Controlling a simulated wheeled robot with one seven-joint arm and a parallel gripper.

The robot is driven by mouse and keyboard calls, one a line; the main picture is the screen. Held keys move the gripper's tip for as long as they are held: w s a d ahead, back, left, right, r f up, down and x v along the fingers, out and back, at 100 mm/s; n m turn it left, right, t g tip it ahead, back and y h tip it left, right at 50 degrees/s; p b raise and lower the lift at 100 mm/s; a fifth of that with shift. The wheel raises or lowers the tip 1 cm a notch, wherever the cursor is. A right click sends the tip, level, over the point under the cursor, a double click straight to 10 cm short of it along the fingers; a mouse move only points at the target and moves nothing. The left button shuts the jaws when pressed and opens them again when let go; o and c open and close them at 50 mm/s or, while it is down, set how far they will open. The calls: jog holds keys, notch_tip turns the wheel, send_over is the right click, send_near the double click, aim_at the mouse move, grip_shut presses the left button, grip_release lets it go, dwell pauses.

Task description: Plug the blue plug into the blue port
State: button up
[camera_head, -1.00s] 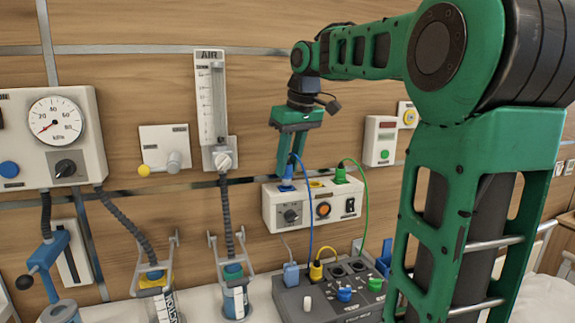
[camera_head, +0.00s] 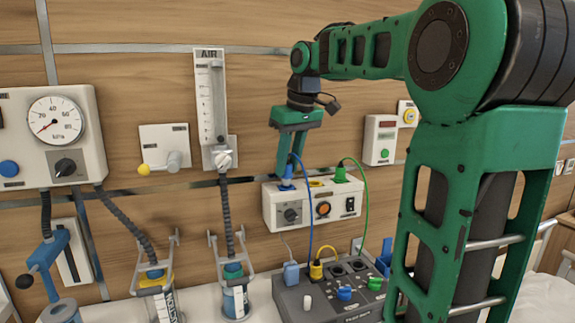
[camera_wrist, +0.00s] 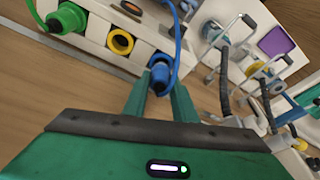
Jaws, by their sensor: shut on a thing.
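The blue plug (camera_head: 287,184) is at the left end of the white wall box (camera_head: 295,207), at the blue port. It also shows in the wrist view (camera_wrist: 161,78), with its nose at or inside the blue-rimmed opening (camera_wrist: 160,60). How deep it sits I cannot tell. A blue cord (camera_head: 311,215) runs from it down towards the grey box. My gripper (camera_head: 288,172) is shut on the blue plug from above, and its fingers (camera_wrist: 163,95) stand on either side of it in the wrist view. The fingers hide part of the port in the head view.
On the white box, a yellow port (camera_head: 317,183) is empty and a green plug (camera_head: 341,175) with a green cord is at the right. A grey box (camera_head: 325,305) with a yellow plug (camera_head: 316,270) stands below. An AIR flowmeter (camera_head: 211,105) hangs to the left.

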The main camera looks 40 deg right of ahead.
jog(key=shift+f, duration=1.2)
dwell(2.0)
jog(key=o, duration=1.1)
jog(key=shift+r, duration=0.1)
jog(key=shift+v, duration=3.6)
